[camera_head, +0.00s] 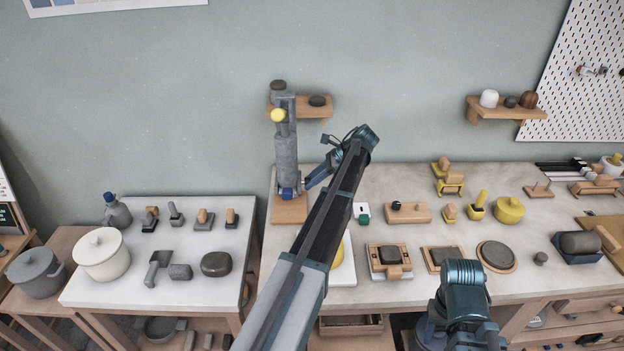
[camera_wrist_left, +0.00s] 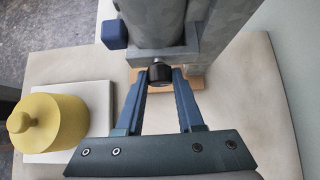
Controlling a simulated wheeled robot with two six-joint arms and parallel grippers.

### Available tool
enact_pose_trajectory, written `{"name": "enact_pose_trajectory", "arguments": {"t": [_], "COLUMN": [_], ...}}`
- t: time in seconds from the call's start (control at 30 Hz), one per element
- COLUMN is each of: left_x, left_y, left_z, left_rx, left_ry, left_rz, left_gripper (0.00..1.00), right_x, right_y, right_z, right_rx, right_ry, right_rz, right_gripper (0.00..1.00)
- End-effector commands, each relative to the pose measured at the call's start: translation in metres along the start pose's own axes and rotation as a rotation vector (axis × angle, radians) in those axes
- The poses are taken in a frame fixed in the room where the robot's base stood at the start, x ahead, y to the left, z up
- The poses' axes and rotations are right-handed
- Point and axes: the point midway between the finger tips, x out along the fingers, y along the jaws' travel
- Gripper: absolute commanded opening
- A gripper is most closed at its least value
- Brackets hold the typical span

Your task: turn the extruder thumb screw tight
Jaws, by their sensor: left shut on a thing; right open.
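A blue block (camera_wrist_left: 114,34) sticks out beside the extruder body. A yellow lidded pot (camera_wrist_left: 48,122) on a white board stands close by. Wooden stands and a yellow pot (camera_head: 509,209) fill the right table. A wall shelf (camera_head: 300,109) is behind the extruder.

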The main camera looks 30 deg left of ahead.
Motion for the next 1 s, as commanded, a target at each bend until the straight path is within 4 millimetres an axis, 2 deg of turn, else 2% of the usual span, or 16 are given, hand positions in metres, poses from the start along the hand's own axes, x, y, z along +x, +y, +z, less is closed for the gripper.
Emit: {"name": "enact_pose_trajectory", "arguments": {"t": [0.4,0.97,1.0], "left_x": [0.0005,0.0002,0.0002], "left_y": [-0.0011,-0.0003,-0.0003], "left_z": [-0.0015,-0.0005,-0.0005], "left_rx": [0.129,0.148,0.148], "left_ry": [0.007,0.006,0.006], "left_rz": [0.130,0.150,0.150], "left_gripper": [0.00,0.00,0.38], "right_x": [0.0024,0.0024,0.0024], "right_y": [-0.0002,-0.0002,-0.0002], "right_z": [-0.0002,-0.0001,-0.0001], "right_rx": [0.000,0.000,0.000], "right_ry": [0.000,0.000,0.000], "right_rz": [0.000,0.000,0.000], "right_gripper": [0.50,0.50,0.50]}}
